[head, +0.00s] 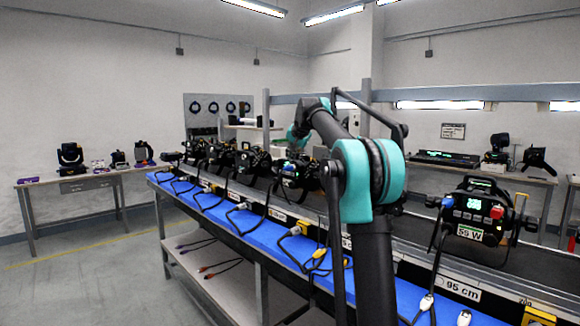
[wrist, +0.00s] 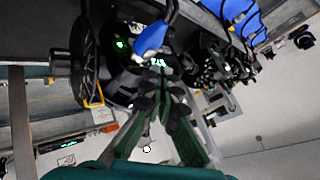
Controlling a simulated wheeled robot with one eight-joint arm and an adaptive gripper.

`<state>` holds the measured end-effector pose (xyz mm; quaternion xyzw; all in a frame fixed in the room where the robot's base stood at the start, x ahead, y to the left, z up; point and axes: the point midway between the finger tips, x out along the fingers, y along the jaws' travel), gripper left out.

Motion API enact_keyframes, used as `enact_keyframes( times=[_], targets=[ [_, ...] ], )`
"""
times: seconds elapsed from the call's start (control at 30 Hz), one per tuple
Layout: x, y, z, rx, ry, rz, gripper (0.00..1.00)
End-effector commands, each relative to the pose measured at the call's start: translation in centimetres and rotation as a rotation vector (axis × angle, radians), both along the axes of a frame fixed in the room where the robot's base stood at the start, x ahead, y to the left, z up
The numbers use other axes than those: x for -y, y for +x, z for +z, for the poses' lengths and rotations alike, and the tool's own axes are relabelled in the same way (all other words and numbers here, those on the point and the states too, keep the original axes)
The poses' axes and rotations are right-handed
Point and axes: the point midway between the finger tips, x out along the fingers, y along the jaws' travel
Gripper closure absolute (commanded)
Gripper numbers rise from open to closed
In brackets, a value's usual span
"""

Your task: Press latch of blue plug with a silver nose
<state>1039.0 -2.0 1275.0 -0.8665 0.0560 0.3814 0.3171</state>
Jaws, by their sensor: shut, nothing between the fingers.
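In the wrist view a blue plug (wrist: 151,40) on a dark cable sits at a black par can (wrist: 120,75), just beyond my fingertips. In the head view my arm hides the gripper. A small blue connector (head: 289,167) shows on a can left of my arm, and another blue plug (head: 447,202) sits on the can with the green display (head: 474,206) at right.
A long bench with a blue edge (head: 220,208) carries a row of par cans, with cables hanging over its front. White and yellow plugs (head: 319,253) hang or lie along it. A red connector (head: 497,212) is on the right can. The floor at left is clear.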

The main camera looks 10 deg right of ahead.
Motion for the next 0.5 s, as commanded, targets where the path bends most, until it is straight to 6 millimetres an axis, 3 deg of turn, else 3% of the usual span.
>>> enact_keyframes(
  times=[0.5],
  targets=[
    [0.0, -0.02, -0.81, 0.0, 0.0, 0.0, 1.0]
  ],
)
